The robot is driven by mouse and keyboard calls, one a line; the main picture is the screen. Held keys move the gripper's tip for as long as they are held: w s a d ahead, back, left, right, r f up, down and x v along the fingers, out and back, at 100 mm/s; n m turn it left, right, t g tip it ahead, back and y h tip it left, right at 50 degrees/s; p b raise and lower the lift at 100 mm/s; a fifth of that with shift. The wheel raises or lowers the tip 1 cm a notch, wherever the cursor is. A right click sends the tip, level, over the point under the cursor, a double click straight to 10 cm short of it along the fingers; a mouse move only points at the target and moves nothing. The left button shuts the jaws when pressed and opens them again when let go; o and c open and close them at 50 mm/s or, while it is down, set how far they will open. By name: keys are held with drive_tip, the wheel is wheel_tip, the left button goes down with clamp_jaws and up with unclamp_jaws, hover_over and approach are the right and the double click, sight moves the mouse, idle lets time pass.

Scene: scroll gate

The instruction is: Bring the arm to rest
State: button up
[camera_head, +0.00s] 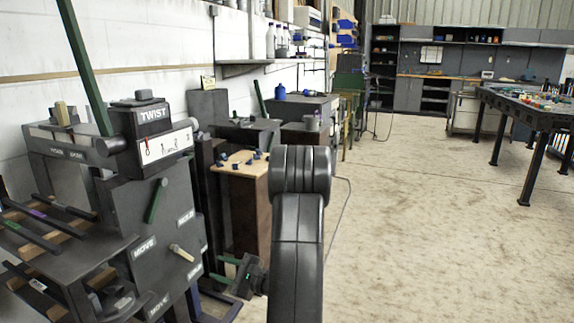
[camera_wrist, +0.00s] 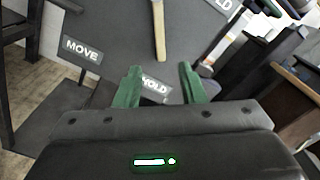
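My gripper (camera_head: 216,268) is low in the head view, just right of the grey machine's lower front. In the wrist view its two green fingers (camera_wrist: 159,67) stand apart with nothing between them. A pale wooden handle (camera_wrist: 158,30) on the machine's grey face lies beyond the fingertips; it also shows in the head view (camera_head: 181,252). A gap appears between handle and fingers. My dark arm fills the lower middle of the head view and hides the floor behind it.
The grey machine (camera_head: 165,225) carries TWIST, HOLD and MOVE labels, a long green lever (camera_head: 84,65) and a short green handle (camera_head: 155,200). A wood-topped cabinet (camera_head: 245,200) stands behind. A dark-legged table (camera_head: 540,118) is far right. The floor (camera_head: 440,240) at right is clear.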

sight(187, 256)
drive_tip(key=b+x, duration=0.2)
drive_tip(key=x, duration=0.8)
drive_tip(key=shift+w+a, duration=0.1)
drive_tip(key=shift+a+r+p, duration=0.15)
drive_tip(key=shift+a+p, duration=0.15)
drive_tip(key=shift+p, duration=0.2)
drive_tip(key=shift+s+f+m+p, duration=0.3)
drive_tip(key=shift+m+p, duration=0.25)
drive_tip(key=shift+m, duration=0.25)
